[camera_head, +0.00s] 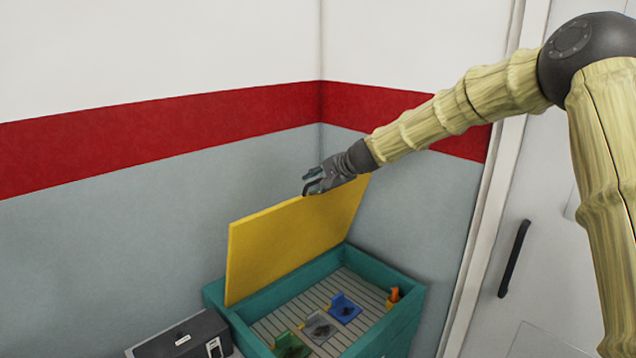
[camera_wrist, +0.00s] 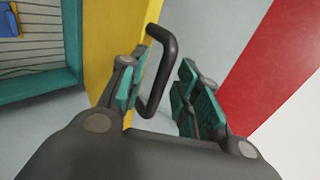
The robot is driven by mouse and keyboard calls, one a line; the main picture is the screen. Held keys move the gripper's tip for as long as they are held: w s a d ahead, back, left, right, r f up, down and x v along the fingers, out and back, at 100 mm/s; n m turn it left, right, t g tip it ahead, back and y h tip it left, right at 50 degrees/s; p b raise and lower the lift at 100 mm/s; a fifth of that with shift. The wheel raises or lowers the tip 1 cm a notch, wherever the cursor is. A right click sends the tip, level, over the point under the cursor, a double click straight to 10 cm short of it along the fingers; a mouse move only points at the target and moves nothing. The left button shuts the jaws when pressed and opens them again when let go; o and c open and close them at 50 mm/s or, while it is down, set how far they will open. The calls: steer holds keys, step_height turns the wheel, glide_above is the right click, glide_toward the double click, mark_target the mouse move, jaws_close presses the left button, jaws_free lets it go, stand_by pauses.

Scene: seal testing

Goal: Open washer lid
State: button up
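The washer is a teal box (camera_head: 384,329) with a yellow lid (camera_head: 285,245) raised steeply along its back left side. The inside of the box is exposed. A dark handle (camera_wrist: 163,75) stands out from the lid's face in the wrist view. My gripper (camera_head: 311,181) is at the lid's top edge. In the wrist view its two teal-padded fingers are spread, with the handle's bar showing between them, nearer the left finger. The fingers are not closed on it; I cannot tell whether the left finger touches it.
Inside the box, a slatted floor holds a blue piece (camera_head: 344,308), a grey piece (camera_head: 319,328), a green piece (camera_head: 291,345) and an orange item (camera_head: 393,295). A dark case (camera_head: 182,338) sits at the front left. Walls stand close behind the lid; a door with a dark handle (camera_head: 514,258) is at right.

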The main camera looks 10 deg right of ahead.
steer(key=v, duration=1.2)
steer(key=shift+d, duration=0.1)
steer(key=s+f+n+g+h, duration=0.1)
steer(key=s+f, duration=0.2)
steer(key=f, duration=0.9)
steer(key=s+f+g+h, duration=0.15)
steer(key=s+f, duration=0.25)
steer(key=f, duration=0.7)
steer(key=s+d+f+n+g+h, duration=0.1)
steer(key=s+f+n, duration=0.1)
steer(key=s+f, duration=0.8)
steer(key=s+d+f+n+g+h, duration=0.1)
steer(key=s+f+g+h, duration=0.1)
steer(key=s+f, duration=0.85)
steer(key=s+d+f+n+g, duration=0.15)
steer(key=s+f, duration=0.35)
steer(key=s, duration=0.6)
steer(key=s+f+n+g, duration=0.1)
steer(key=s+f+n, duration=0.3)
steer(key=s, duration=0.6)
steer(key=s+d+f+n+g, duration=0.1)
steer(key=s+f, duration=0.5)
steer(key=s, duration=0.5)
step_height(320, 180, down, 12)
steer(key=b, duration=1.2)
steer(key=shift+f+h, duration=0.2)
steer(key=shift+h, duration=0.25)
steer(key=shift+s+a, duration=0.1)
